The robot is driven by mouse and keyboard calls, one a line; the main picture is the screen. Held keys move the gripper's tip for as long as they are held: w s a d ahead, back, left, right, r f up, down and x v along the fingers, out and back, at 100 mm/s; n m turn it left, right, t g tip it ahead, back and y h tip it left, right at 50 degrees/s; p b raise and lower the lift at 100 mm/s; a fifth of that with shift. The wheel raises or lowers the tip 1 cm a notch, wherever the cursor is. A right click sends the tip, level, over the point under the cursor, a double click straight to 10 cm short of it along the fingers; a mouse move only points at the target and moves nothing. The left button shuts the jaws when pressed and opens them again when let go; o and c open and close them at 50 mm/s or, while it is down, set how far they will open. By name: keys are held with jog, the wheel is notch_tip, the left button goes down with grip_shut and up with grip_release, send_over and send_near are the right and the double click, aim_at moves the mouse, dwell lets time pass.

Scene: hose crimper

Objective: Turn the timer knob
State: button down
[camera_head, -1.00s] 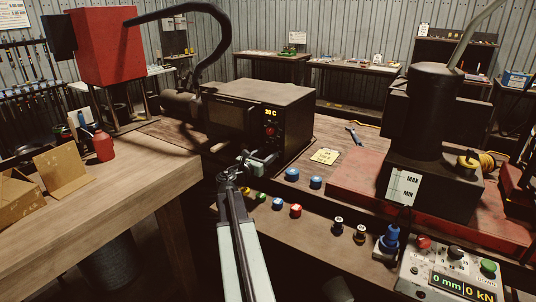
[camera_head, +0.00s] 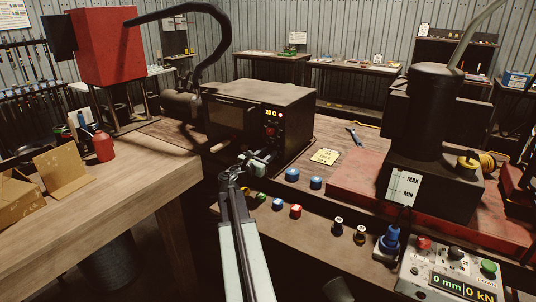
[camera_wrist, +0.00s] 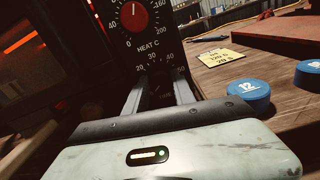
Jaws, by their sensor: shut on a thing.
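A black oven (camera_head: 250,103) stands on the bench with a lit yellow display (camera_head: 273,113) on its right-hand panel. The red heat knob (camera_wrist: 133,17) sits on that panel above the label HEAT C; it also shows in the head view (camera_head: 270,131). Below it is the timer dial, with its numbers (camera_wrist: 152,57) showing around the top. My gripper (camera_wrist: 158,84) is at this lower dial, its two fingers against the panel and shut on the timer knob. The knob itself is mostly hidden between the fingers. In the head view my gripper (camera_head: 268,157) reaches the oven's lower right front.
Blue caps (camera_head: 292,174) and a yellow note (camera_head: 325,156) lie right of the oven. More small coloured parts (camera_head: 295,211) line the bench's front edge. A dark press (camera_head: 433,120) stands at the right. Orange light shows inside the oven window (camera_wrist: 20,42).

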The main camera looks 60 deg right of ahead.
jog(key=m, duration=0.4)
jog(key=shift+s+a+f, duration=0.1)
jog(key=m, duration=0.8)
jog(key=shift+s+f, duration=0.1)
jog(key=shift+m, duration=2.1)
jog(key=c, duration=1.1)
grip_release()
jog(key=shift+o, duration=0.2)
